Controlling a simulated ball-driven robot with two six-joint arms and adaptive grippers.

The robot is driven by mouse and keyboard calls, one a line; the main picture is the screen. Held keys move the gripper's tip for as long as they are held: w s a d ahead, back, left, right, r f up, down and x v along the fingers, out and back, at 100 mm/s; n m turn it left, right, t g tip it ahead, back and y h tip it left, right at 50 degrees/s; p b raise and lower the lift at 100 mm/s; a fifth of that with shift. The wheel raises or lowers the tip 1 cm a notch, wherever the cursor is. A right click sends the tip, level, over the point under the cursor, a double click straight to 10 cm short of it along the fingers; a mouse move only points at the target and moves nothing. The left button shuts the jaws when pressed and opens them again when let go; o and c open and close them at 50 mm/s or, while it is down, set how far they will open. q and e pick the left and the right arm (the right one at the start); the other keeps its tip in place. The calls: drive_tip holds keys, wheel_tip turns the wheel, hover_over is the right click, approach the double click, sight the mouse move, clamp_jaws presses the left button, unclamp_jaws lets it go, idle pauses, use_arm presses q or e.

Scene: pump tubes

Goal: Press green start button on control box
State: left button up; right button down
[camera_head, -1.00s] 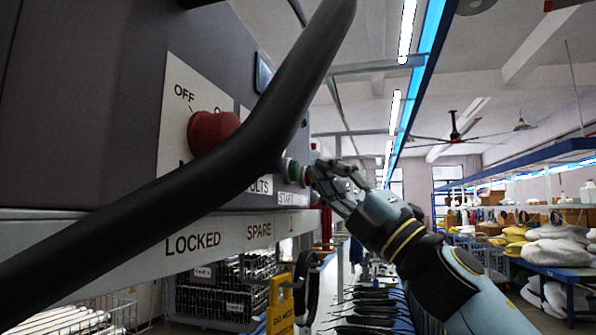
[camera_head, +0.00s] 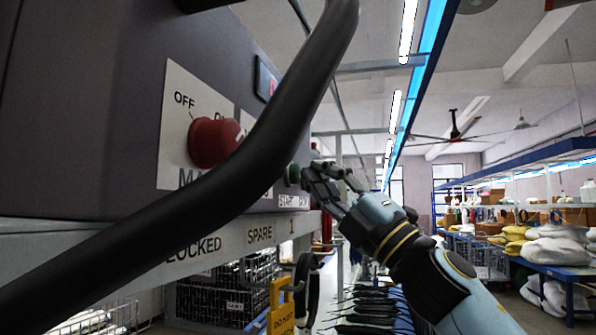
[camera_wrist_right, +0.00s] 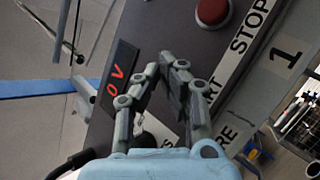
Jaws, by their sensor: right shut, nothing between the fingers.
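The grey control box (camera_head: 110,100) fills the left of the head view. Its green start button (camera_head: 293,174) shows at the far end of the panel, above the START label (camera_head: 287,201). My right gripper (camera_head: 308,174) is shut and empty, with its fingertips close beside the green button. I cannot tell whether they touch it. In the right wrist view my shut fingers (camera_wrist_right: 175,78) lie in front of the panel and hide the green button. The red stop button (camera_wrist_right: 212,11) shows there beside the STOP label (camera_wrist_right: 250,28). My left gripper is not in view.
A thick black curved bar (camera_head: 215,180) crosses the foreground in front of the panel. A large red knob (camera_head: 212,142) sticks out near OFF. A display (camera_wrist_right: 116,80) shows red characters. A grey rail (camera_head: 230,238) runs below the box.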

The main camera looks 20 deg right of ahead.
drive_tip(key=shift+w+a+p, duration=0.35)
drive_tip(key=shift+w+a, duration=0.05)
drive_tip(key=shift+a, duration=0.1)
idle(0.9)
drive_tip(key=shift+s+d, duration=0.1)
drive_tip(key=shift+d, duration=0.05)
drive_tip(key=shift+s+d+b, duration=0.45)
drive_tip(key=shift+s+d, duration=0.1)
drive_tip(key=shift+d, duration=0.15)
drive_tip(key=s+d+b, duration=0.1)
drive_tip(key=d+b, duration=0.1)
drive_tip(key=s+d+b, duration=0.2)
drive_tip(key=b, duration=0.1)
idle(0.6)
idle(0.7)
